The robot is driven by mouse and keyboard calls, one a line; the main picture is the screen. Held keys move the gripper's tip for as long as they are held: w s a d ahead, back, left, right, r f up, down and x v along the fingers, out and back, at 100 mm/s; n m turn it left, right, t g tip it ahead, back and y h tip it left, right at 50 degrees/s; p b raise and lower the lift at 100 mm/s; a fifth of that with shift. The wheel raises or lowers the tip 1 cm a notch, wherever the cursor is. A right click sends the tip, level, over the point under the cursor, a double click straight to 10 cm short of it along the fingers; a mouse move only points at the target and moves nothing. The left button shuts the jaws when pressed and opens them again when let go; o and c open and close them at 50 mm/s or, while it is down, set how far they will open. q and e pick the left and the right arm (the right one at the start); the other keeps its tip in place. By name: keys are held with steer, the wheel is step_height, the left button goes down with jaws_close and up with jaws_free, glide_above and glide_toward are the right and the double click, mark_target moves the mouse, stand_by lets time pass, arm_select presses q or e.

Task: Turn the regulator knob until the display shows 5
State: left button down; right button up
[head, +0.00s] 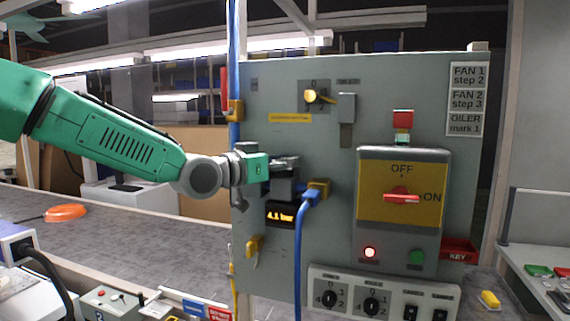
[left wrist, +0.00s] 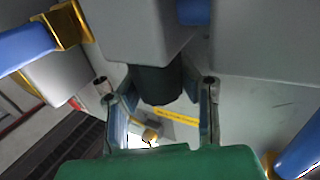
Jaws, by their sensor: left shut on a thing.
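The regulator (head: 284,187) is a grey block on the panel with a dark knob, seen in the left wrist view as a black cylinder (left wrist: 156,84). The display (head: 281,215) below it shows orange text that looks like 4.1 bar. My left gripper (head: 284,162) comes in from the left at the top of the regulator. In the left wrist view its two fingers (left wrist: 159,96) stand on either side of the knob, shut on it. The fingers hide part of the knob in the head view. My right gripper is not in view.
A blue hose (head: 299,250) with a yellow fitting (head: 318,190) runs down right of the regulator. The box with a red switch (head: 402,196) stands farther right.

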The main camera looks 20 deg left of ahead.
arm_select(q)
steer(key=shift+f+n+t+y+b, duration=0.35)
steer(key=shift+y+b, duration=0.25)
steer(key=shift+b, duration=0.2)
steer(key=shift+r+n+b, duration=0.2)
steer(key=shift+n+b, duration=0.05)
steer(key=shift+b, duration=0.05)
steer(key=c, duration=1.3)
jaws_free()
steer(key=shift+s+a+r, duration=0.1)
steer(key=shift+s+a, duration=0.1)
steer(key=v, duration=1.2)
